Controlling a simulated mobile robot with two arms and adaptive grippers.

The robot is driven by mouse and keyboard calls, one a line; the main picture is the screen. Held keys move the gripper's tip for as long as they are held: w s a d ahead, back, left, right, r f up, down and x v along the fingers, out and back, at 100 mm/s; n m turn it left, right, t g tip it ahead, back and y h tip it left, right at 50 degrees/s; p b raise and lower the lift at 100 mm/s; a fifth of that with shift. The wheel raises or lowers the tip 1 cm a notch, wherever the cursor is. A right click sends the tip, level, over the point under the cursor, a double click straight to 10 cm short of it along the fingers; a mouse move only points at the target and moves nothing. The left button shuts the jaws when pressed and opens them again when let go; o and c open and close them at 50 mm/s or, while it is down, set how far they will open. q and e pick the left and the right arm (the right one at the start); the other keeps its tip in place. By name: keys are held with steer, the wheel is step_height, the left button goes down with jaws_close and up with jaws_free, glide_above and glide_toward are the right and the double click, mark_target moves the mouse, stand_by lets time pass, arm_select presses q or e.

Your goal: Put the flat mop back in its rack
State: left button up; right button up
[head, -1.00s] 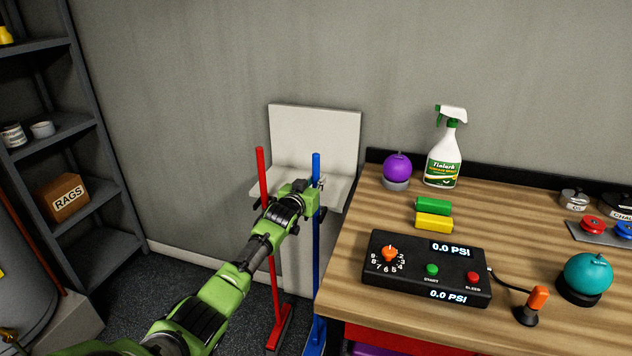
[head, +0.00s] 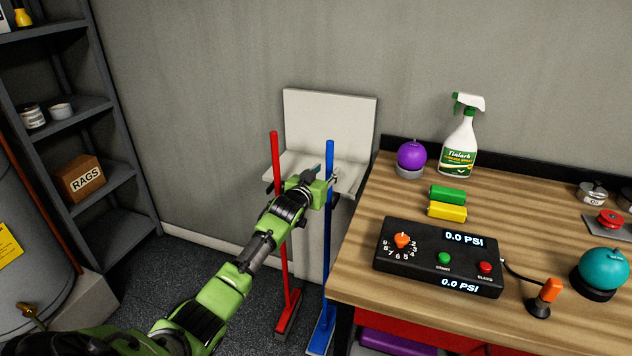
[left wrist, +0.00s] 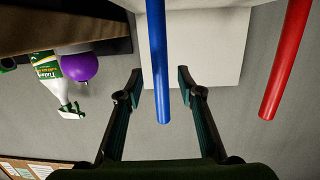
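Two long-handled tools stand upright, one with a red handle (head: 277,175) and one with a blue handle (head: 327,245). Both have flat feet on the floor, and I cannot tell which one is the flat mop. A white rack (head: 330,120) with a back panel and a ledge stands behind them against the wall. My left gripper (head: 328,185) is at the upper part of the blue handle. In the left wrist view its fingers (left wrist: 158,82) are open, with the blue handle (left wrist: 157,50) between them and gaps on both sides. The red handle (left wrist: 287,60) is outside the fingers. My right gripper is not in view.
A wooden workbench (head: 350,285) stands close to the right of the blue handle, bearing a spray bottle (head: 458,150), a purple ball (head: 411,155) and a black control box (head: 440,262). A dark shelf unit (head: 110,175) stands at left. Carpet between is clear.

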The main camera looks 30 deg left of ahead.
arm_select(q)
steer(key=v, duration=0.8)
steer(key=shift+r, duration=0.2)
steer(key=shift+s+f, duration=0.1)
steer(key=s+d+f+g, duration=0.1)
steer(key=s+f+g, duration=0.15)
steer(key=f, duration=0.85)
steer(key=s+d+f+g, duration=0.1)
steer(key=s+d+f, duration=0.15)
steer(key=f, duration=0.85)
steer(key=s+d+f+m+g+h, duration=0.1)
steer(key=s+d+f+g, duration=0.1)
steer(key=s+f, duration=0.65)
steer(key=s+d+f+m+g+h, duration=0.15)
steer(key=s+f, duration=0.45)
steer(key=f, duration=0.6)
steer(key=s+d+f+g, duration=0.2)
steer(key=s+d+f, duration=0.2)
steer(key=s, duration=1)
steer(key=s+d+f+m+g, duration=0.1)
steer(key=s+d+f+g, duration=0.2)
steer(key=s+f, duration=0.6)
steer(key=s+d+f+m+g, duration=0.1)
steer(key=s+d+f+g, duration=0.2)
steer(key=s, duration=1.5)
steer(key=d+f, duration=0.3)
steer(key=shift+s+f, duration=0.3)
steer(key=shift+s, duration=0.05)
steer(key=shift+h, duration=0.25)
